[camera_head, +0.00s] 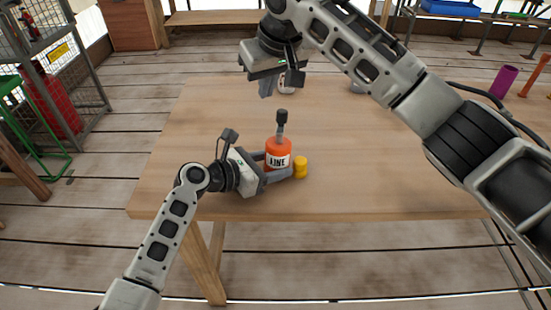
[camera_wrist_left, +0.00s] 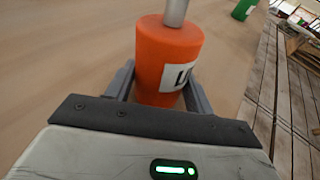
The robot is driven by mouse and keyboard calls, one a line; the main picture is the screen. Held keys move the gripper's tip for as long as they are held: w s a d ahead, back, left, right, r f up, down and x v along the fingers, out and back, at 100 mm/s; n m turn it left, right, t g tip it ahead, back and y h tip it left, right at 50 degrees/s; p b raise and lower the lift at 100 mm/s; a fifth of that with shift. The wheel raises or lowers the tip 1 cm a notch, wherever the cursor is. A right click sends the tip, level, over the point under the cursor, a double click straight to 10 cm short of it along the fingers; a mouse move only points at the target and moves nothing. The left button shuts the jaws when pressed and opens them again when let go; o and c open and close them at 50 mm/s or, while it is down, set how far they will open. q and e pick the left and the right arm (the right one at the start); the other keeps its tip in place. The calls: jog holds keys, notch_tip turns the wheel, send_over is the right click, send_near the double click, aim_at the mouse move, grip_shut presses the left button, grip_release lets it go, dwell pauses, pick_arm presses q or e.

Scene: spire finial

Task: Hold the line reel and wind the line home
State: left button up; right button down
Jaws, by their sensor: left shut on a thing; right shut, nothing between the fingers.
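The line reel (camera_head: 277,150) is an orange cylinder with a white label reading LINE. It stands upright on the wooden table, with a grey shaft and a dark knob (camera_head: 281,115) on top. My left gripper (camera_head: 279,166) is shut on the reel's body, one finger on each side; in the left wrist view the reel (camera_wrist_left: 166,55) sits between the fingers, its top cut off by the frame. A short yellow cylinder (camera_head: 301,167) stands close on the reel's right. My right gripper (camera_head: 268,86) is shut and empty, above and behind the reel, apart from the knob.
The table (camera_head: 380,180) is clear to the right of the reel. A small pale object (camera_head: 287,87) is partly hidden beside my right gripper, and a grey one (camera_head: 357,87) by my right arm. A purple cylinder (camera_head: 503,81) stands at the far right. A wire-mesh rack (camera_head: 50,70) stands left.

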dwell(0.4)
pick_arm(q)
jog(key=o, duration=0.8)
jog(key=shift+o, duration=0.2)
